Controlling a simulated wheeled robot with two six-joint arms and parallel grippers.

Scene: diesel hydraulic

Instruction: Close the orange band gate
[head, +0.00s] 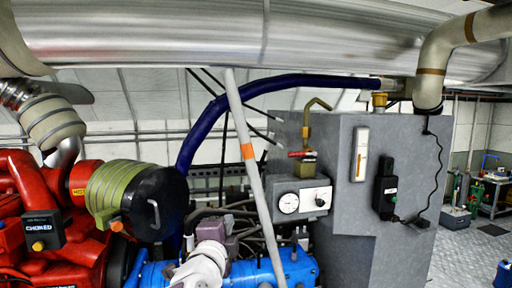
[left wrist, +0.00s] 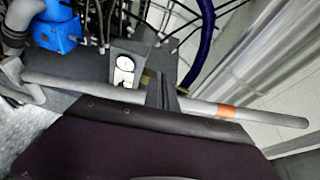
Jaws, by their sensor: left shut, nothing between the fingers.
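The gate is a long pale grey pole with an orange band (head: 247,152). In the head view it stands tilted, running from the big duct at the top down to the lower middle. In the left wrist view the pole (left wrist: 268,117) crosses the picture, with its free end at the right. My left gripper (head: 214,229) is low in the head view, a little left of the pole. In the left wrist view its dark fingers (left wrist: 160,88) are shut and empty, and they overlap the pole. I cannot tell whether they touch it. My right gripper is not in view.
A grey cabinet (head: 355,235) with a gauge box (head: 302,198) and brass valve stands right of the pole. A red engine (head: 40,250) and a black-capped green filter (head: 150,203) are at the left. A blue hose (head: 215,108) arches behind the pole. Blue machinery (head: 295,262) lies below.

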